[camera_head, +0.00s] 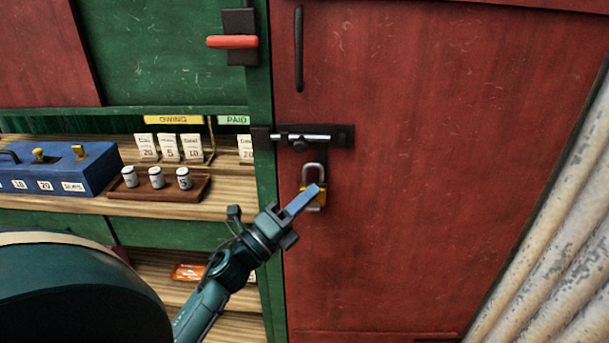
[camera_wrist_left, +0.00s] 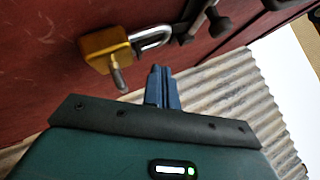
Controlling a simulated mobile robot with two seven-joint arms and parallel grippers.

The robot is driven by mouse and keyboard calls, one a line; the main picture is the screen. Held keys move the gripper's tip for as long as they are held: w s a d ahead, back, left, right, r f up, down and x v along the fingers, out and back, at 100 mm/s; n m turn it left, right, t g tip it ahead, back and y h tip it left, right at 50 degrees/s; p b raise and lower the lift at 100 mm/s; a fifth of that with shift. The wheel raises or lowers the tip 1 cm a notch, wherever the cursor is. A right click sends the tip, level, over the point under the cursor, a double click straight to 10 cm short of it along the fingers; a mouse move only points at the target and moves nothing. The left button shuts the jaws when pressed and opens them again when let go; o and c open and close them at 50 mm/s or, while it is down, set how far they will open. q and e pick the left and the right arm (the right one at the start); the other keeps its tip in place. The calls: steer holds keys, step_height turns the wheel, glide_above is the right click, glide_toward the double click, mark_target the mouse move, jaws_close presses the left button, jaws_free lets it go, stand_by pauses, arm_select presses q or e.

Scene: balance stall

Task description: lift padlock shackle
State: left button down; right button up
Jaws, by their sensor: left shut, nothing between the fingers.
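A brass padlock (camera_head: 320,200) with a silver shackle (camera_head: 314,174) hangs on the red door below a dark bolt plate with a silver bolt (camera_head: 305,137). My left gripper (camera_head: 308,199) is shut and empty, its blue fingers in front of the padlock's body and covering part of it in the head view. In the left wrist view the padlock (camera_wrist_left: 107,48) lies up and left of the shut fingertips (camera_wrist_left: 158,70), with a gap showing between them. A small metal stem, perhaps a key, sticks out of the padlock's body. My right gripper is not in view.
A shelf (camera_head: 225,206) to the left holds a blue box (camera_head: 60,172), a brown tray (camera_head: 160,190) with several small weights, and price cards. A red handle (camera_head: 232,42) is above. Corrugated sheet (camera_head: 560,260) stands at the right.

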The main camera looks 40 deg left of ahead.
mark_target(304, 166)
arm_select(q)
steer(key=shift+w+a+r, duration=0.9)
steer(key=shift+w, duration=0.2)
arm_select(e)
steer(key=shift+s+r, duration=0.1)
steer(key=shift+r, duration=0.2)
arm_select(q)
steer(key=shift+p, duration=0.3)
